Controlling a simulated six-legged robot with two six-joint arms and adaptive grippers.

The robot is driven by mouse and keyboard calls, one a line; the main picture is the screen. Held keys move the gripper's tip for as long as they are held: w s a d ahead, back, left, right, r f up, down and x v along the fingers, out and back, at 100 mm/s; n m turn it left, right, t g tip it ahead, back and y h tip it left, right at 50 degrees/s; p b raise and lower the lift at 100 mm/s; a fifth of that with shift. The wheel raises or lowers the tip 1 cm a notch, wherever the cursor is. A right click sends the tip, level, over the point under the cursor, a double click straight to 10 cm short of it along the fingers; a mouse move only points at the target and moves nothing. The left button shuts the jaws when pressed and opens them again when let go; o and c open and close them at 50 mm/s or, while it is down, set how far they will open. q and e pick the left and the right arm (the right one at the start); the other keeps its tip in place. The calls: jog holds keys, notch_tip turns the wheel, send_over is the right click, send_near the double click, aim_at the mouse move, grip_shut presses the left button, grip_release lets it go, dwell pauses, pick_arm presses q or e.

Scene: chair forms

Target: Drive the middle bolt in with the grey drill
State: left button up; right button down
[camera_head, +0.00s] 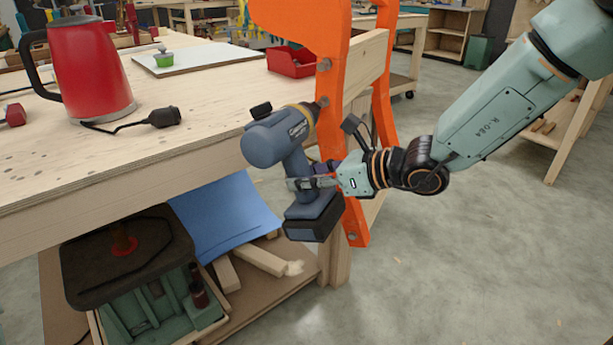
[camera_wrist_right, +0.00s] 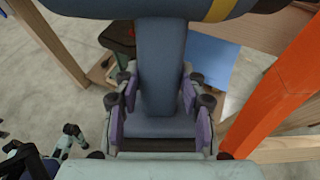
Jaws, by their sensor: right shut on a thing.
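The grey drill (camera_head: 272,140) is blue-grey with a yellow ring near its nose and a dark battery base. My right gripper (camera_head: 312,182) is shut on its handle, which also shows between the finger pads in the wrist view (camera_wrist_right: 158,70). The drill is upright, its nose pointing right at the orange chair form (camera_head: 303,22). The middle bolt (camera_head: 323,101) is at the drill's tip; whether they touch I cannot tell. The upper bolt (camera_head: 324,65) and the lower bolt (camera_head: 351,238) show on the same orange side.
A wooden workbench (camera_head: 190,135) carries a red kettle (camera_head: 92,70) with a dark cord, a red bin (camera_head: 291,62) and a white board (camera_head: 200,58). Under it are a dark-topped green box (camera_head: 130,250), a blue sheet (camera_head: 225,215) and wood offcuts (camera_head: 262,259).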

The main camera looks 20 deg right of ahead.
jog(key=shift+w+d+r+p, duration=0.15)
jog(key=shift+w+d+p, duration=0.05)
jog(key=shift+w+d, duration=0.7)
jog(key=shift+w+d+r+p, duration=0.1)
jog(key=shift+w+d+p, duration=0.05)
jog(key=shift+w+d, duration=0.7)
dwell(5.2)
jog(key=shift+s, duration=0.1)
jog(key=shift+s+a+b, duration=2)
jog(key=shift+a, duration=0.2)
